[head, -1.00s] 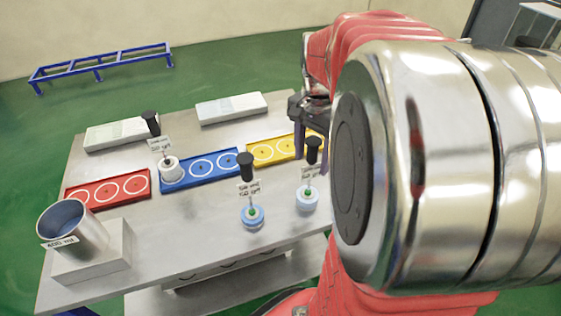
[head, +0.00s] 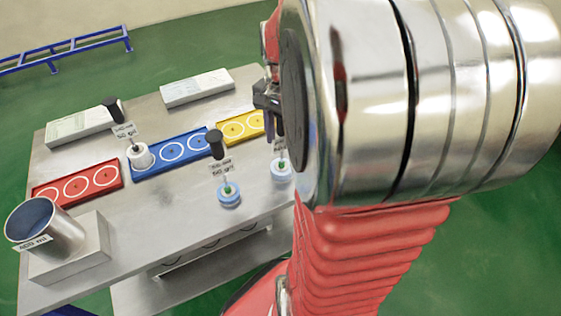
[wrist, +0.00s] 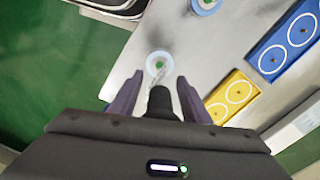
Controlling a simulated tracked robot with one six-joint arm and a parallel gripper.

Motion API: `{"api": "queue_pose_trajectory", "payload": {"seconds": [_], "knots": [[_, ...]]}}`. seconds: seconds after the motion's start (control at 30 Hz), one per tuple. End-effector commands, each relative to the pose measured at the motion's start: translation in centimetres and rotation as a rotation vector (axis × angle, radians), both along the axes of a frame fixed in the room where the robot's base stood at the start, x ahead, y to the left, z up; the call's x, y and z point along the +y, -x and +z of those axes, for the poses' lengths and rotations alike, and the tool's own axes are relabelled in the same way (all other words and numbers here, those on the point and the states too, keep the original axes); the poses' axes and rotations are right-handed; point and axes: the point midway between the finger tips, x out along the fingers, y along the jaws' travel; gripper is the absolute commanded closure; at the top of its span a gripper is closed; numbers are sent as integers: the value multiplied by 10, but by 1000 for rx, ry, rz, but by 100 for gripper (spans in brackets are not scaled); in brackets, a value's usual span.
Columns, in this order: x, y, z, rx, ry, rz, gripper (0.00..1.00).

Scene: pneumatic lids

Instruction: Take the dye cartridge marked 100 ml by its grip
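Two blue-based cartridges stand on the table front: one in the middle (head: 229,195) with a black grip (head: 215,143), and one at right (head: 282,170), partly hidden behind my arm. A white-based cartridge (head: 140,156) stands on the blue tray, with its own black grip (head: 113,109). Their tags are too small to read surely, so I cannot tell which is 100 ml. My gripper (wrist: 160,80) is open above the right cartridge, whose base also shows in the wrist view (wrist: 159,64). Its black grip (wrist: 162,108) appears between the two fingers, with gaps on both sides.
Red (head: 77,187), blue (head: 172,152) and yellow (head: 241,127) trays with white rings lie across the table (head: 185,222). A metal cup (head: 52,233) marked 400 ml sits on a block at front left. Two pale panels (head: 82,125) (head: 197,87) lie at the back.

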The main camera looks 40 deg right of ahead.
Motion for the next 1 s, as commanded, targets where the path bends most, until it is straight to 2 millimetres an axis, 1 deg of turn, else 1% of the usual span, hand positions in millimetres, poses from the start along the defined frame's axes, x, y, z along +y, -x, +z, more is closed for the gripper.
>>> {"api": "queue_pose_trajectory", "payload": {"seconds": [0.03, 0.07, 0.53, 0.83, 1.0], "knots": [[0, 0, 0, 0, 0, 0, 61], [0, 0, 0, 0, 0, 0, 63], [0, 0, 0, 0, 0, 0, 96], [0, -1, 3, -1, 1, 0, 96], [0, -1, 15, -3, 2, 1, 96]]}}
